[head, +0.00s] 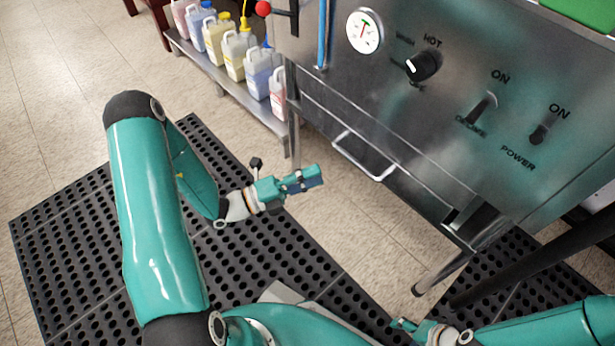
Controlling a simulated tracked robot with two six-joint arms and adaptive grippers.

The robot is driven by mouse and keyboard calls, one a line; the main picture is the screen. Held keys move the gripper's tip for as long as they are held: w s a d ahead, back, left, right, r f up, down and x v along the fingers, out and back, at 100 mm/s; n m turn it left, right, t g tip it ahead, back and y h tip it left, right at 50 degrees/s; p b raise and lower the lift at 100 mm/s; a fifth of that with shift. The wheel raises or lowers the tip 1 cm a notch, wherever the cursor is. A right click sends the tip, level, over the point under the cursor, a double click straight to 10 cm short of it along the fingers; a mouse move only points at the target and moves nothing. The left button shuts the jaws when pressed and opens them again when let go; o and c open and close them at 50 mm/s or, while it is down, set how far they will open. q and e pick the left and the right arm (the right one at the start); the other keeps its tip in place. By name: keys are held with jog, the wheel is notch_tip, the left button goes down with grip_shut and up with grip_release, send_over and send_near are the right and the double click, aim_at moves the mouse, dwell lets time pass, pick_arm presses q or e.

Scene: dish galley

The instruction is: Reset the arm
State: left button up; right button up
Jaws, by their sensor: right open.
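My left arm (160,220) comes in from the lower left, bends at its elbow and reaches toward the front of the steel machine. Its gripper (308,180) hangs over the floor, left of the machine's handle and apart from it. I see it from above and cannot tell whether its jaws are open. My right arm (535,325) comes in at the lower right edge. Its gripper (400,324) is open at the bottom of the view, over the black mat, partly cut off by the frame. I see nothing held in it.
The steel machine (440,150) fills the upper right, with a gauge (365,31), a black knob (424,65), switches and a bar handle (365,160). Several jugs (240,55) stand on a low shelf (215,82) at its left. Perforated black mats (60,240) cover part of the tiled floor.

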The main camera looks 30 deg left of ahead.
pick_arm(q)
jog(key=shift+s+a+f, duration=0.1)
jog(key=shift+s+a, duration=0.2)
jog(key=shift+s, duration=0.1)
jog(key=shift+d, duration=0.15)
